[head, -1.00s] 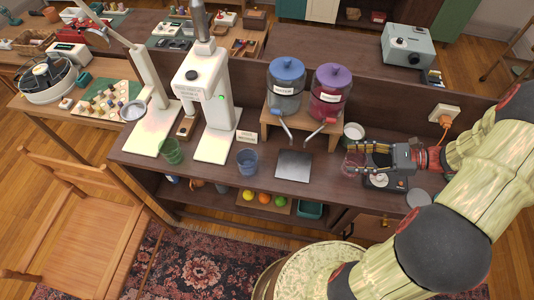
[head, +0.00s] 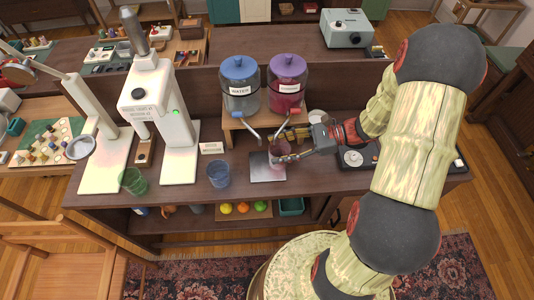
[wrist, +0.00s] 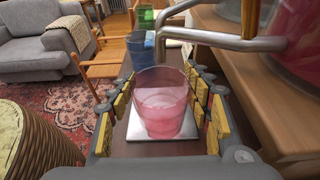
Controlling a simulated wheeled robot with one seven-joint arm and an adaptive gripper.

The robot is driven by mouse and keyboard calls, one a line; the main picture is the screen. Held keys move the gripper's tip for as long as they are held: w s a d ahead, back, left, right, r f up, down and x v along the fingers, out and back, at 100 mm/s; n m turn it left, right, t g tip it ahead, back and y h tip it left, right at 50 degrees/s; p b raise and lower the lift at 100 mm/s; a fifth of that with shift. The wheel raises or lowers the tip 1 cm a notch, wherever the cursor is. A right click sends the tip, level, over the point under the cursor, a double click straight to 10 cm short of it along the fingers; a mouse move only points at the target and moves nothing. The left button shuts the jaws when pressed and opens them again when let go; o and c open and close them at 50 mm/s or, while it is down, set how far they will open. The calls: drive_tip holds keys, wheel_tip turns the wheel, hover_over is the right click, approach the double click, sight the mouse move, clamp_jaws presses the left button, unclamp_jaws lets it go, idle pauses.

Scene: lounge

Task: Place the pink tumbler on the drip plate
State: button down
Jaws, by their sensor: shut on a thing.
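The pink tumbler (head: 279,151) is upright in my gripper (head: 286,145), over the back right part of the grey square drip plate (head: 262,174). In the wrist view the clear pink tumbler (wrist: 160,106) stands between the yellow finger pads of my gripper (wrist: 164,108), with the drip plate (wrist: 134,128) showing around its base. My gripper is shut on the tumbler. I cannot tell whether the tumbler's base touches the plate or is slightly above it.
Water (head: 239,88) and pink (head: 286,88) dispensers stand on a wooden stand behind the plate, their metal spouts close to the tumbler. A blue tumbler (head: 219,174) and a green tumbler (head: 133,181) stand to the left. A dark-based scale (head: 353,157) is right.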

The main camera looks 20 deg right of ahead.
sight(268, 152)
drive_tip(key=shift+w+a, duration=0.1)
drive_tip(key=shift+a, duration=0.35)
drive_tip(key=b+x, duration=0.1)
drive_tip(key=x, duration=0.2)
drive_tip(key=shift+f+b, duration=0.15)
drive_tip(key=shift+b, duration=0.2)
drive_tip(key=shift+f, duration=0.15)
drive_tip(key=shift+f, duration=0.1)
drive_tip(key=c, duration=0.9)
unclamp_jaws()
drive_tip(key=shift+o, duration=0.3)
